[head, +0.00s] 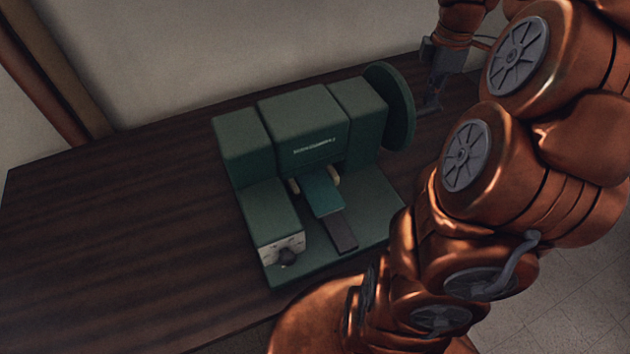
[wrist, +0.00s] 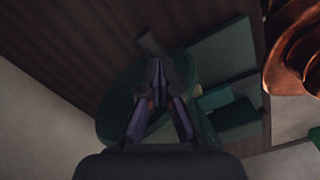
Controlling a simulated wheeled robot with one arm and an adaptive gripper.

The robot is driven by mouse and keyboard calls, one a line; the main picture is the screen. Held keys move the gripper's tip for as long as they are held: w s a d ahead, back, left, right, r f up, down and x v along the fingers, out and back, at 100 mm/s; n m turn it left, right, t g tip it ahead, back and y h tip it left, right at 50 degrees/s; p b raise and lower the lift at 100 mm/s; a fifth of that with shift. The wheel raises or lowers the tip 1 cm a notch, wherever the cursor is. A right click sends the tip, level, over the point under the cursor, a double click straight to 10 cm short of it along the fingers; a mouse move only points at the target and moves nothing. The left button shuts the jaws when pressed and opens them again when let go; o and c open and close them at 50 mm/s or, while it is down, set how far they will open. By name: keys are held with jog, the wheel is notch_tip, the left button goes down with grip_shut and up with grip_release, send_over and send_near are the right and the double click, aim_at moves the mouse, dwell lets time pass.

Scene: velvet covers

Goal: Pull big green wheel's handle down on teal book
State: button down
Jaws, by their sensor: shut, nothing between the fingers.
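The green machine (head: 300,128) stands on the table with its big green wheel (head: 393,105) on its right side. The wheel also shows in the wrist view (wrist: 118,108), behind my fingers. A grey cylindrical handle (wrist: 150,42) sticks out just beyond my fingertips in the wrist view; I cannot tell whether they touch it. The teal book (head: 321,192) lies flat in the machine's opening, below the upper block. My gripper (head: 431,105) is beside the wheel's outer face, shut and empty; its fingertips also show in the wrist view (wrist: 158,65).
A dark strip (head: 340,234) lies in front of the book. The dark wooden table (head: 120,230) is clear to the left. A wall (head: 240,50) rises behind. My copper arm covers the right side.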

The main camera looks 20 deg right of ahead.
aim_at(429, 110)
jog(key=shift+f+b, duration=0.35)
jog(key=shift+f, duration=0.25)
jog(key=shift+s+f+b, duration=0.2)
jog(key=shift+f+b, duration=0.15)
jog(key=shift+f, duration=0.15)
jog(key=shift+s+f+b, duration=0.15)
jog(key=shift+f+b, duration=0.25)
jog(key=shift+f, duration=0.25)
jog(key=shift+f+b, duration=0.4)
jog(key=shift+f, duration=0.25)
